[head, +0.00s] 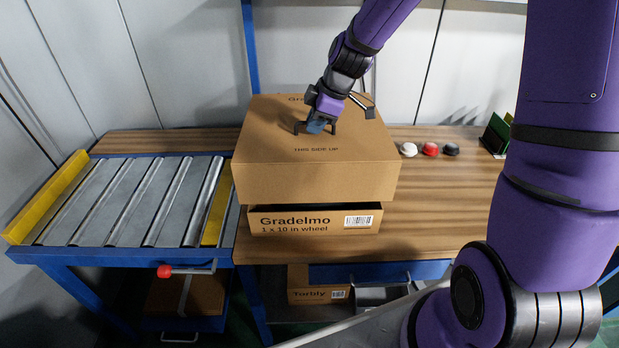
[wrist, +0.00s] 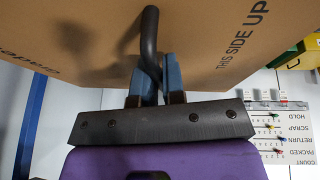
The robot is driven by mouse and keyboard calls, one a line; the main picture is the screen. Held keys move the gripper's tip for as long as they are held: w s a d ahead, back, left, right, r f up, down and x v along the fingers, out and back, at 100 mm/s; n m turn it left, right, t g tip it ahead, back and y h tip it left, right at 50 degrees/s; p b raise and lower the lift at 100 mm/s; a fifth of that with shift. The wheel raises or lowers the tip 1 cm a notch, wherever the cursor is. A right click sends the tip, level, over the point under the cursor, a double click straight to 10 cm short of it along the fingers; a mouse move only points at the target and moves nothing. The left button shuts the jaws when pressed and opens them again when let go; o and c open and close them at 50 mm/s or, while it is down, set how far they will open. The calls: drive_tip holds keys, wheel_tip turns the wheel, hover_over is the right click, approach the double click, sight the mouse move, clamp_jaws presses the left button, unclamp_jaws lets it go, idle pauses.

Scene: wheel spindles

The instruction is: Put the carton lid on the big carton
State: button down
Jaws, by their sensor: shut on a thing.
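The carton lid (head: 318,166) is a large brown cardboard cover marked "THIS SIDE UP", with a dark handle on its top. My gripper (head: 317,127) is shut on that handle. In the wrist view the gripper's blue fingers (wrist: 158,80) close around the dark handle, and the lid (wrist: 210,40) fills the upper part. The big carton (head: 314,219), labelled "Gradelmo 1 x 10 in wheel", stands on the wooden bench under the lid. The lid hangs above it, with a dark gap between them at the front. The carton's inside is hidden by the lid.
A roller conveyor (head: 130,200) with yellow rails stands left of the wooden bench (head: 440,210). White, red and dark buttons (head: 430,149) sit at the bench's back right. A "Torbily" carton (head: 308,292) lies on the shelf below. The bench right of the carton is clear.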

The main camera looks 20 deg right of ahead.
wheel_tip(320, 180, down, 10)
idle(0.7)
drive_tip(key=shift+f, duration=0.1)
drive_tip(key=c, duration=1.2)
unclamp_jaws()
